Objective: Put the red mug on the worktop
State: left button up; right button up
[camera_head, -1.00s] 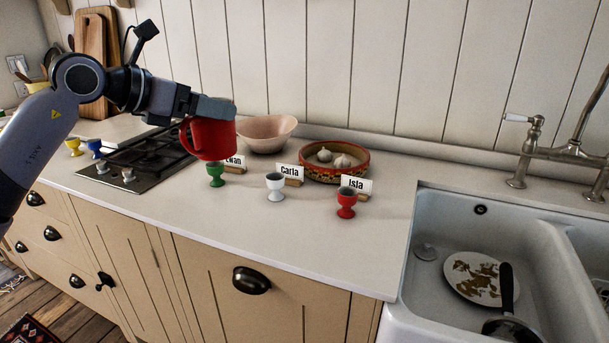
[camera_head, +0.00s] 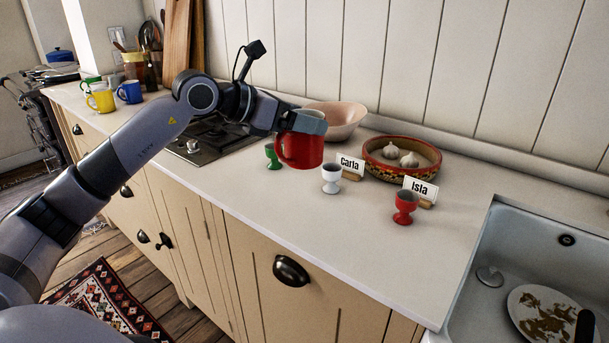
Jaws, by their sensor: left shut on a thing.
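The red mug (camera_head: 300,151) is in my left gripper (camera_head: 308,122), which is shut on it near the rim. The mug looks upright, with its handle toward the left. It appears above the worktop (camera_head: 290,205), in front of the pink bowl; I cannot tell how high it is. The worktop is a pale counter running from the far left to the sink. My right gripper is not in view.
Green (camera_head: 272,156), white (camera_head: 331,178) and red (camera_head: 405,207) egg cups stand near the mug, with name cards reading Carla (camera_head: 350,165) and Isla (camera_head: 421,189). Behind are a pink bowl (camera_head: 345,118) and a garlic bowl (camera_head: 385,172). The hob (camera_head: 205,140) is left, the sink (camera_head: 480,245) right.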

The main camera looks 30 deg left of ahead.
pick_arm(q)
notch_tip(320, 180, down, 12)
jog(key=shift+r, duration=0.1)
dwell(0.4)
jog(key=shift+f, duration=0.2)
jog(key=o, duration=1.5)
jog(key=shift+r, duration=0.2)
